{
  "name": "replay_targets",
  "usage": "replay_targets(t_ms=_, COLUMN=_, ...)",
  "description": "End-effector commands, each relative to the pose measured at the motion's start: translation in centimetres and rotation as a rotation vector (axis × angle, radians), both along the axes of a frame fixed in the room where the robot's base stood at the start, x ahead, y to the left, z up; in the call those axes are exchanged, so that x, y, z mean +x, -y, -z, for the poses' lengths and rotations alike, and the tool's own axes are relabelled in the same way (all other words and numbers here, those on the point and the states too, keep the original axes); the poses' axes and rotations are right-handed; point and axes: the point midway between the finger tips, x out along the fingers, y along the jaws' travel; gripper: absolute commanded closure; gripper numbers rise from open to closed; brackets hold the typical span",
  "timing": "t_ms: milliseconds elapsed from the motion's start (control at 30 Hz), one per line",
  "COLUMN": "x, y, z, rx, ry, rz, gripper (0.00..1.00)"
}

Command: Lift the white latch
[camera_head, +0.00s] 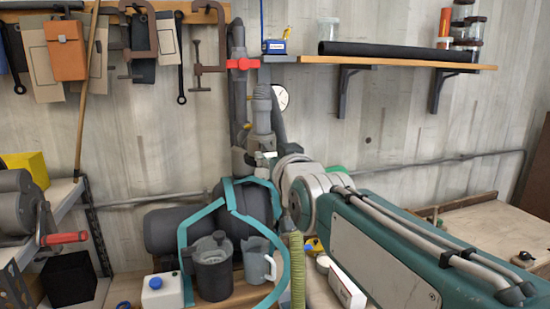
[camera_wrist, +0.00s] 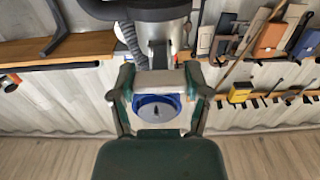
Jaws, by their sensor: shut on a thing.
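In the wrist view, the dark green fingers of my gripper (camera_wrist: 160,84) stand on both sides of a white part (camera_wrist: 160,78), which I take to be the white latch. The fingers are closed in on it. A blue ring around a grey disc (camera_wrist: 158,112) shows between the fingers, below the white part. In the head view, my arm reaches in from the lower right to the grey pipes. A small white piece (camera_head: 264,156) shows at the pipe there. My fingertips cannot be made out in that view, and the arm and pipes hide much of the contact.
A red valve handle (camera_head: 243,63) sits higher on the pipes. A shelf (camera_head: 400,62) with a dark tube and jars is at the upper right. Clamps and tools hang at the upper left. Grey jugs (camera_head: 212,268) and a white container (camera_head: 162,292) crowd the bench below.

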Motion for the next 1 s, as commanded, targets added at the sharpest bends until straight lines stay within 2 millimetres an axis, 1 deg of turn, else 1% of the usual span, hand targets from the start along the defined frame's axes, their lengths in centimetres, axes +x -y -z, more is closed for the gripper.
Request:
replay_targets(t_ms=100, x=0.03, y=-0.24, z=-0.29, rx=-0.016, ry=-0.047, rz=-0.007, gripper=0.85)
replay_targets(t_ms=400, x=0.15, y=0.04, z=-1.03, rx=-0.051, ry=-0.179, rz=0.009, gripper=0.85)
replay_targets(t_ms=833, x=0.06, y=-0.04, z=-1.08, rx=-0.060, ry=-0.203, rz=0.004, gripper=0.85)
replay_targets(t_ms=867, x=0.06, y=-0.04, z=-1.08, rx=-0.060, ry=-0.203, rz=0.004, gripper=0.29)
replay_targets(t_ms=900, x=0.06, y=-0.04, z=-1.09, rx=-0.060, ry=-0.203, rz=0.004, gripper=0.11)
replay_targets(t_ms=933, x=0.06, y=-0.04, z=-1.09, rx=-0.060, ry=-0.203, rz=0.004, gripper=0.03)
replay_targets(t_ms=1000, x=0.05, y=-0.03, z=-1.10, rx=-0.060, ry=-0.203, rz=0.004, gripper=0.03)
